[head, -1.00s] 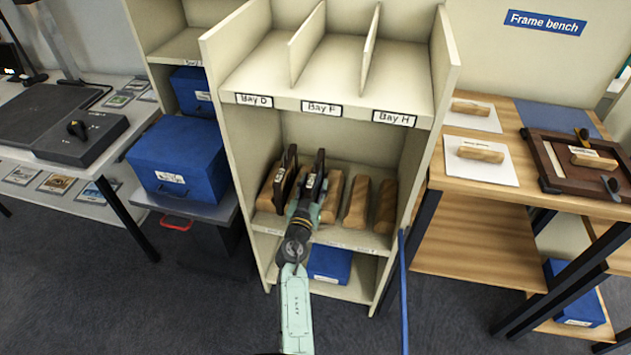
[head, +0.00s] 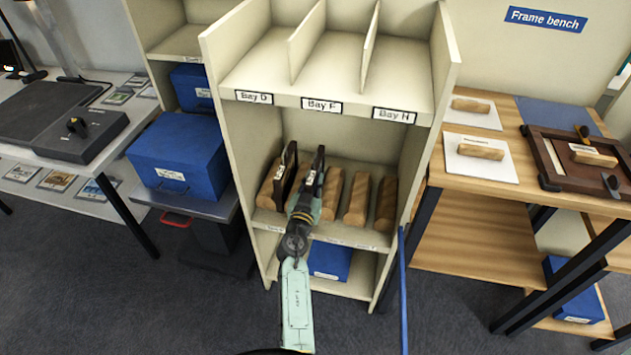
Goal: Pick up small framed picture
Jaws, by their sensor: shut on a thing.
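Two small dark-framed pictures stand on edge in the middle shelf of the cream shelving unit, among brown wooden blocks. The right framed picture (head: 318,160) has a white label on its near edge. My gripper (head: 308,194) reaches in from the front and is shut on this right framed picture, at its lower near part. The gripper and wrist hide the picture's bottom, so I cannot tell whether it touches the shelf. The left framed picture (head: 287,172) stands just left of the gripper, apart from it.
Wooden blocks (head: 357,198) stand close on the right. The shelving unit's side walls and the shelf above with Bay labels (head: 321,104) bound the space. A blue box (head: 329,261) sits below. A frame bench (head: 530,185) is at right, blue boxes (head: 181,155) at left.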

